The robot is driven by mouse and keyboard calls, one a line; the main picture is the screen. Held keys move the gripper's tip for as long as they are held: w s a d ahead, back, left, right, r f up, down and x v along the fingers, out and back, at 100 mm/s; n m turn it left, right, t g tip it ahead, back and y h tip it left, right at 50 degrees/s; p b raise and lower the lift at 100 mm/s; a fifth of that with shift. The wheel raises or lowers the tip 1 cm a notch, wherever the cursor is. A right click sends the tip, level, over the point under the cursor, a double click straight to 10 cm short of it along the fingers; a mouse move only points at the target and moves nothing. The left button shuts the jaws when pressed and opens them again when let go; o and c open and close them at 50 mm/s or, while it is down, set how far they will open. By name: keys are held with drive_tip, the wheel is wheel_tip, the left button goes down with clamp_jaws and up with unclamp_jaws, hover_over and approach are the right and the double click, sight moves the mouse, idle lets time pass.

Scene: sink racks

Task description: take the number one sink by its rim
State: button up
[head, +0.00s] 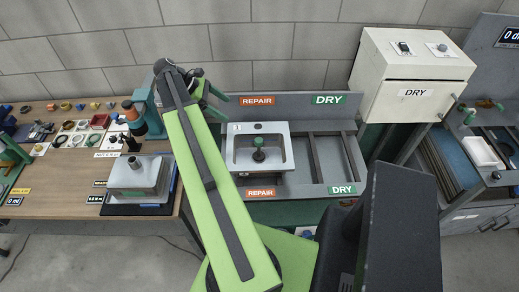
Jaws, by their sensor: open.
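A light grey sink (284,165) sits in the rack bay between the orange REPAIR signs. A small tag that seems to read 1 (237,127) is on its upper left corner. Its rim shows on most sides, and my arm's green link passes close to its left side. A dark green knobbed tool (258,150) stands in its basin.
The DRY bay (330,160) right of the sink shows bare rails. A grey box-like piece (138,178) lies on the wooden bench (60,180) at left, near a teal press (147,113). A cream DRY cabinet (410,75) stands at the back right.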

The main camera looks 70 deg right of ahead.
drive_tip(key=b, duration=0.9)
approach(255, 128)
drive_tip(key=x, duration=0.4)
drive_tip(key=shift+d+f, duration=0.1)
drive_tip(key=shift+f, duration=0.35)
drive_tip(key=shift+s+d+f, duration=0.1)
drive_tip(key=shift+s+d, duration=0.05)
drive_tip(key=shift+s, duration=0.2)
drive_tip(key=b+x, duration=0.3)
drive_tip(key=x, duration=0.2)
drive_tip(key=shift+f, duration=0.1)
drive_tip(key=shift+c, duration=0.2)
clamp_jaws()
